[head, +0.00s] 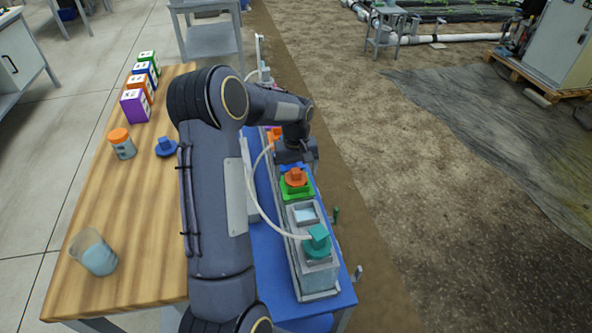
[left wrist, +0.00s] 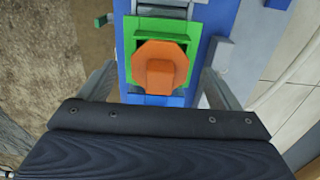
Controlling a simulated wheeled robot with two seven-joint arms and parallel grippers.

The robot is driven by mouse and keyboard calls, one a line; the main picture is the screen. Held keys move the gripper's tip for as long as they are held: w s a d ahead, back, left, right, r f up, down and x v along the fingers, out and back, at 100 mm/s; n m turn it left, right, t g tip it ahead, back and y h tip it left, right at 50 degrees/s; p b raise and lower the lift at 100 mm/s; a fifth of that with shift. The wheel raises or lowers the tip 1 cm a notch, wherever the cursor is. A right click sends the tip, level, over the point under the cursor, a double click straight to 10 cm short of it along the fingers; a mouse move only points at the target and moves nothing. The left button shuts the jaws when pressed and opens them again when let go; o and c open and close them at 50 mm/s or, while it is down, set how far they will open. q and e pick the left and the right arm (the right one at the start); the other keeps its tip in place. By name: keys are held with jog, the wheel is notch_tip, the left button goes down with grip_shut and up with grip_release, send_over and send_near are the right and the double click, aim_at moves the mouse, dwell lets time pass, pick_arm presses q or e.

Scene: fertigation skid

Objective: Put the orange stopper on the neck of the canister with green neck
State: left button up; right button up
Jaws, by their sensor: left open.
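The orange stopper (head: 295,177) sits upright over the green neck (head: 297,193) of a blue canister in the row on the blue bench. In the left wrist view the stopper (left wrist: 160,66) lies inside the outline of the square green neck (left wrist: 127,48). Whether it is fully seated I cannot tell. My left gripper (head: 299,160) is right behind the stopper in the head view. In the left wrist view its fingers (left wrist: 158,84) stand wide apart on either side of the stopper, with gaps. It is open and holds nothing. My right gripper is not in view.
A teal fitting (head: 317,242) with a pale hose (head: 262,207) stands at the near end of the row. On the wooden table (head: 140,215) are a blue stopper (head: 166,148), an orange-lidded jar (head: 121,143), a beaker (head: 95,252) and several coloured boxes (head: 136,106).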

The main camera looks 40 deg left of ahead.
pick_arm(q)
jog(key=shift+r+p, duration=0.4)
jog(key=shift+r, duration=3.5)
jog(key=shift+r, duration=0.1)
jog(key=s+d+r+m+t+h+p, duration=0.2)
jog(key=s+d+r+m+t+p, duration=0.35)
jog(key=s+d+r, duration=1)
jog(key=s+d+r+m+h+p, duration=0.1)
jog(key=s+d+m+p, duration=0.2)
jog(key=s, duration=0.7)
jog(key=shift+d+h+p, duration=0.4)
jog(key=shift+d+p, duration=0.1)
jog(key=shift+d, duration=0.55)
jog(key=shift+r, duration=0.1)
